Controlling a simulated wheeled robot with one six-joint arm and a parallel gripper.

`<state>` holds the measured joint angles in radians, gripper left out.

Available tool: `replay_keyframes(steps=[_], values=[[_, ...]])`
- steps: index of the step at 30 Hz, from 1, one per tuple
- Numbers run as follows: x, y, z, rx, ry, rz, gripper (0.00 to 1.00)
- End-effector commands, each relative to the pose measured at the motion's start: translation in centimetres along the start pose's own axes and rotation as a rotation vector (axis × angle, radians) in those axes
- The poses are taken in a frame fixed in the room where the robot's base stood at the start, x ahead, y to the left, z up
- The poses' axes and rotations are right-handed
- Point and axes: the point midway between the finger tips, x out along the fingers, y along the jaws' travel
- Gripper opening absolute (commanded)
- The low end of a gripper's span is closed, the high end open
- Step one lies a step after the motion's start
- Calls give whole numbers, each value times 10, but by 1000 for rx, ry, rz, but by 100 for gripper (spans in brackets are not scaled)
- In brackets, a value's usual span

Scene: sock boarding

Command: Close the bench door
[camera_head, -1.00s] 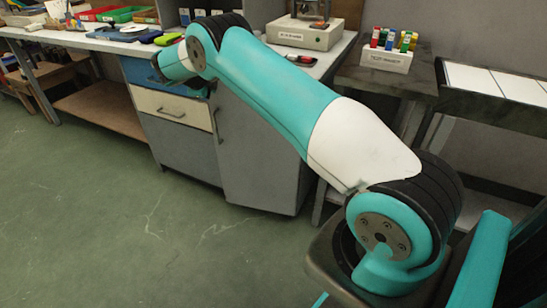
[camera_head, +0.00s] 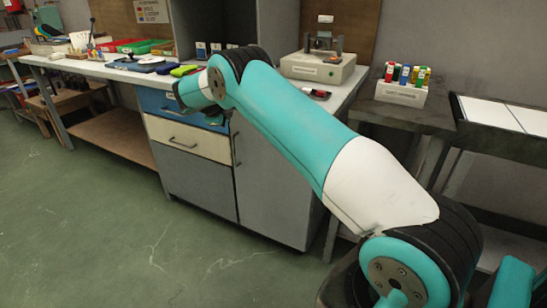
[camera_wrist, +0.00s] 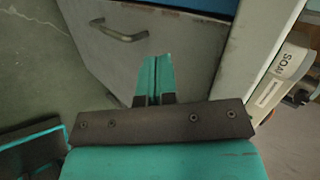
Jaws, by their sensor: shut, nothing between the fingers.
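The grey bench door (camera_head: 275,190) is at the right of the bench front, beside the drawers, with an upright handle (camera_head: 236,150) at its left edge. It looks flush or nearly flush with the drawer fronts; my arm covers its upper part, so a small gap cannot be ruled out. In the wrist view, a grey panel with a metal handle (camera_wrist: 118,33), seemingly the door, lies beyond my gripper (camera_wrist: 153,62). My gripper is shut and empty, its tips overlapping the panel in the picture; contact cannot be told.
A blue drawer (camera_head: 160,104) and a cream drawer (camera_head: 188,139) sit left of the door. A labelled white box (camera_wrist: 285,80) stands on the bench top. A dark side table (camera_head: 400,115) with a marker holder (camera_head: 400,93) is to the right. The green floor in front is clear.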

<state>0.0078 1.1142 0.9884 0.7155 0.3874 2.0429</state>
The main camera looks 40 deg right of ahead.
Motion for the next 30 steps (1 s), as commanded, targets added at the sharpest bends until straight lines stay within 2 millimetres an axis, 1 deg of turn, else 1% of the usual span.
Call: replay_keyframes(steps=[1,4,5,6,9,12,15,20,26,28,30], values=[[-4,8,3,-2,-2,0,0],[-16,22,9,-2,-2,0,0],[-25,20,11,-1,-3,-1,0],[-38,16,13,1,-4,-2,0],[-61,15,15,1,-1,-1,0],[-81,14,17,2,2,-1,0],[-97,14,20,2,3,0,0],[-112,14,22,3,4,0,0],[-116,15,23,0,3,1,0],[-121,15,23,-34,-8,12,0],[-134,17,24,-130,-40,40,0]])
